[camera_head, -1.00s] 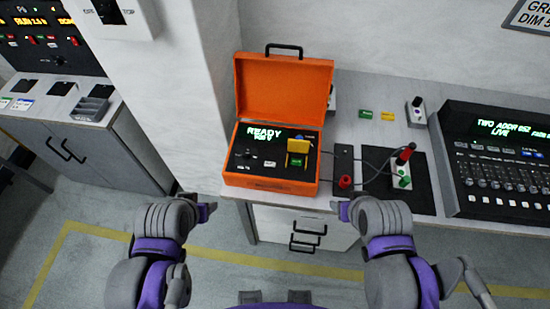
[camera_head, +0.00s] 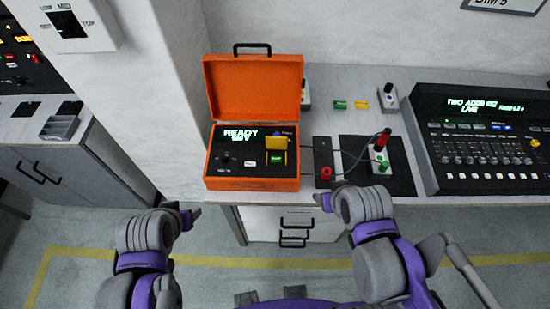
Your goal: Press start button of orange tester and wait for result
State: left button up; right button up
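The orange tester (camera_head: 252,184) is an open case on the counter, its lid (camera_head: 253,90) standing up at the back. Its display reads "READY" with a second line that is hard to read. On its dark panel are a yellow part (camera_head: 276,144) with a small green label or button (camera_head: 276,158) below it, a dark knob and a small white label. I cannot tell for sure which one is the start button. My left gripper (camera_head: 190,215) is below and left of the tester, apart from it. My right gripper (camera_head: 322,200) is at the counter's front edge, right of the tester. Finger gaps are too small to tell.
Right of the tester are a red jack (camera_head: 326,172), a cable, and a small box with red and green knobs (camera_head: 380,158) on a black mat. A lighting console (camera_head: 485,150) fills the right side. Drawers (camera_head: 296,225) lie below the counter. Floor in front is open.

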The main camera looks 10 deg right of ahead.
jog(key=shift+c, duration=0.2)
grip_shut()
dwell(0.3)
dwell(1.4)
